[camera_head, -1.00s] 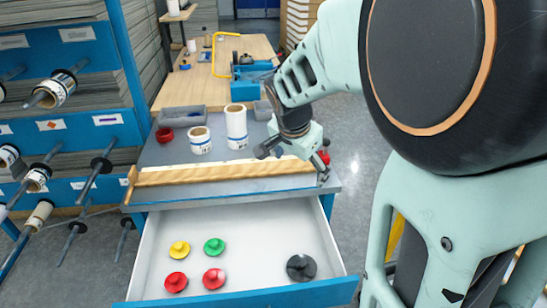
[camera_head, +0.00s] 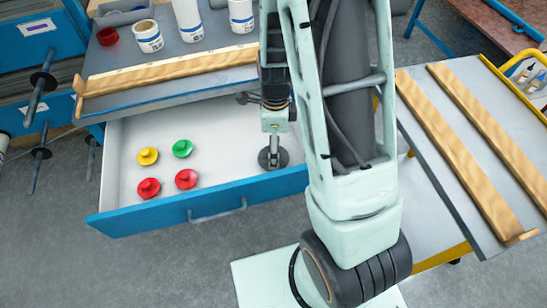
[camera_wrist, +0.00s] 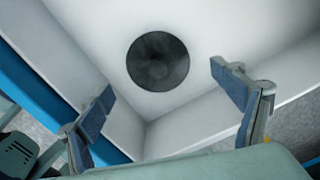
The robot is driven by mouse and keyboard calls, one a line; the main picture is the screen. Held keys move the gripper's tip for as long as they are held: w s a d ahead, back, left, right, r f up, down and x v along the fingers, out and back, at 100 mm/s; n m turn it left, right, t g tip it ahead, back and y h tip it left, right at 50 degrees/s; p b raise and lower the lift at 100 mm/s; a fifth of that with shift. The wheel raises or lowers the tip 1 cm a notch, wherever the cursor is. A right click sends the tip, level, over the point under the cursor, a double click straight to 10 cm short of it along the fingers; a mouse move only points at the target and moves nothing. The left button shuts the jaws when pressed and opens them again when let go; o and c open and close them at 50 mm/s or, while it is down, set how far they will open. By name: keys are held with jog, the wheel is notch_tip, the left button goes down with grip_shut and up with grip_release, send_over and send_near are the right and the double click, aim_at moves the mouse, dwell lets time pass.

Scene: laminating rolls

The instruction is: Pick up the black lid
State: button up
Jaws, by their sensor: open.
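The black lid (camera_head: 265,160) lies on the white floor of the open drawer (camera_head: 225,184), near its right end. In the wrist view the round dark lid (camera_wrist: 158,58) shows whole, with a small knob in its middle. My gripper (camera_head: 274,146) points down over the lid and hides part of it in the head view. In the wrist view my gripper (camera_wrist: 163,82) is open and empty, its fingers wide apart on either side below the lid's outline. I cannot tell the exact gap above the lid.
A yellow lid (camera_head: 148,156), a green lid (camera_head: 182,148) and two red lids (camera_head: 186,179) lie in the drawer's left half. Drawer walls stand close around the black lid. A wooden bar (camera_head: 170,70) lies on the worktop above. A side table (camera_head: 450,150) is at right.

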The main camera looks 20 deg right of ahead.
aim_at(263, 160)
notch_tip(263, 160, down, 5)
jog(key=shift+s+r+b, duration=0.1)
jog(key=shift+b, duration=0.4)
jog(key=c, duration=1.2)
